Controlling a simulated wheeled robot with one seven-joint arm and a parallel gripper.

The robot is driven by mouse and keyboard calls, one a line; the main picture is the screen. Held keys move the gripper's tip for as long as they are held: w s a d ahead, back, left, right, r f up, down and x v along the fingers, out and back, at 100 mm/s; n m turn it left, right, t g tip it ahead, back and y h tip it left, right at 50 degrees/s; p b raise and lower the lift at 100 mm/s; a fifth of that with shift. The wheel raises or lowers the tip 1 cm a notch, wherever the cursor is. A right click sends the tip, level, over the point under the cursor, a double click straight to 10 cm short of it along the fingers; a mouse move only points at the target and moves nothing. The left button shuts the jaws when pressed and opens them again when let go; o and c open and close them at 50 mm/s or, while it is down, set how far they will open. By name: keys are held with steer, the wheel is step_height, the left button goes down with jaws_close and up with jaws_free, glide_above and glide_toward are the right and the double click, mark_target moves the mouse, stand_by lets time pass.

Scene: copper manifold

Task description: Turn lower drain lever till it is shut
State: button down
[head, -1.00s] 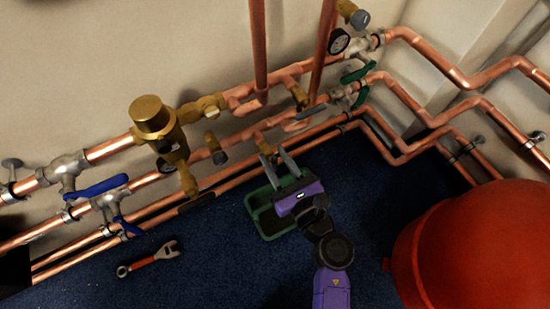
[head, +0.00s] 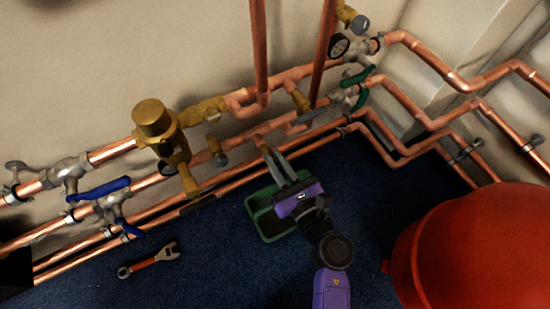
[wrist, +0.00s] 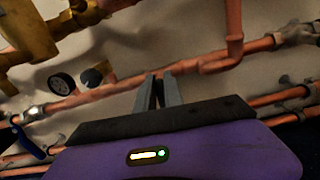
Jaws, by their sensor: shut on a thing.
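The green tray (head: 266,236) stands on the blue floor below my gripper. A red vessel (head: 480,250) stands at the right. An adjustable wrench (head: 150,261) lies at the left. Blue-handled valves (head: 100,188) and a brass valve body (head: 155,120) sit on the pipes at left.

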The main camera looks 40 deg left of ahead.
steer(key=shift+w+d+f+m+p, duration=0.15)
steer(key=shift+w+f+m+p, duration=0.25)
steer(key=shift+m+p, duration=1.75)
steer(key=shift+w+d+f+m+p, duration=0.2)
steer(key=shift+w+f+m+p, duration=0.25)
steer(key=shift+m, duration=3.25)
steer(key=shift+w+d+f+m+p, duration=0.2)
steer(key=shift+f+m+p, duration=0.3)
steer(key=shift+m+p, duration=1.65)
steer(key=shift+f+m+b, duration=0.1)
steer(key=shift+m+b, duration=0.65)
steer(key=shift+m, duration=0.15)
steer(key=c, duration=1.5)
jaws_free()
steer(key=shift+o, duration=0.2)
steer(key=p+v, duration=0.2)
steer(key=v, duration=0.5)
steer(key=shift+d+p, duration=0.35)
steer(key=shift+p, duration=0.05)
